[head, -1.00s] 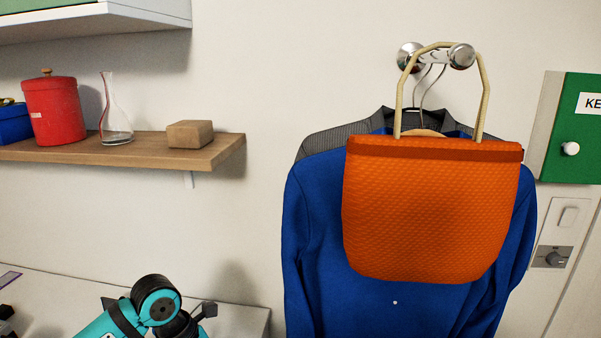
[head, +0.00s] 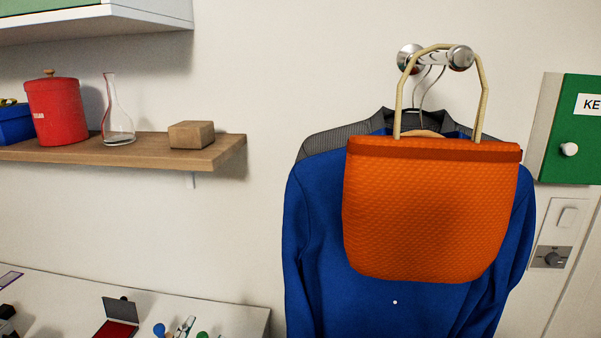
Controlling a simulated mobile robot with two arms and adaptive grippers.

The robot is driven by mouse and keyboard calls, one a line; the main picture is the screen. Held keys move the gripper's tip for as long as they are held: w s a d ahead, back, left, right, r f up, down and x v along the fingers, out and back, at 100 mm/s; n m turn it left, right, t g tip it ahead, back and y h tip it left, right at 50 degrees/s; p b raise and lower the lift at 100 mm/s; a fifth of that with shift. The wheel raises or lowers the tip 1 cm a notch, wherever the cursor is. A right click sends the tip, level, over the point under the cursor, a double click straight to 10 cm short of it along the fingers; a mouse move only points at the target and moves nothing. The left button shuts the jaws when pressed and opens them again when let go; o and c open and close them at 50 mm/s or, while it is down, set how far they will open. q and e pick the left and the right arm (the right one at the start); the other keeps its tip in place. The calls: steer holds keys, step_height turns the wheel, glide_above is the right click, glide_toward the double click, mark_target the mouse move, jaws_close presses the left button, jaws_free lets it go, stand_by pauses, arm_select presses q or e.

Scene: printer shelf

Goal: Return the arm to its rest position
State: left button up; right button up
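Neither of my grippers shows in the head view, and no part of either arm is in the picture. An orange textured bag (head: 432,215) hangs by its beige handle from a chrome wall hook (head: 435,57). Behind it hangs a blue garment (head: 320,240) on a hanger, with a dark grey collar piece at its shoulders.
A wooden shelf (head: 215,155) holds a red canister (head: 55,110), a glass carafe (head: 117,120), a small wooden block (head: 190,134) and a blue box (head: 14,124). Below, a white surface (head: 225,318) carries an open red-and-grey box (head: 118,318) and small items. A green key cabinet (head: 580,130) is at right.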

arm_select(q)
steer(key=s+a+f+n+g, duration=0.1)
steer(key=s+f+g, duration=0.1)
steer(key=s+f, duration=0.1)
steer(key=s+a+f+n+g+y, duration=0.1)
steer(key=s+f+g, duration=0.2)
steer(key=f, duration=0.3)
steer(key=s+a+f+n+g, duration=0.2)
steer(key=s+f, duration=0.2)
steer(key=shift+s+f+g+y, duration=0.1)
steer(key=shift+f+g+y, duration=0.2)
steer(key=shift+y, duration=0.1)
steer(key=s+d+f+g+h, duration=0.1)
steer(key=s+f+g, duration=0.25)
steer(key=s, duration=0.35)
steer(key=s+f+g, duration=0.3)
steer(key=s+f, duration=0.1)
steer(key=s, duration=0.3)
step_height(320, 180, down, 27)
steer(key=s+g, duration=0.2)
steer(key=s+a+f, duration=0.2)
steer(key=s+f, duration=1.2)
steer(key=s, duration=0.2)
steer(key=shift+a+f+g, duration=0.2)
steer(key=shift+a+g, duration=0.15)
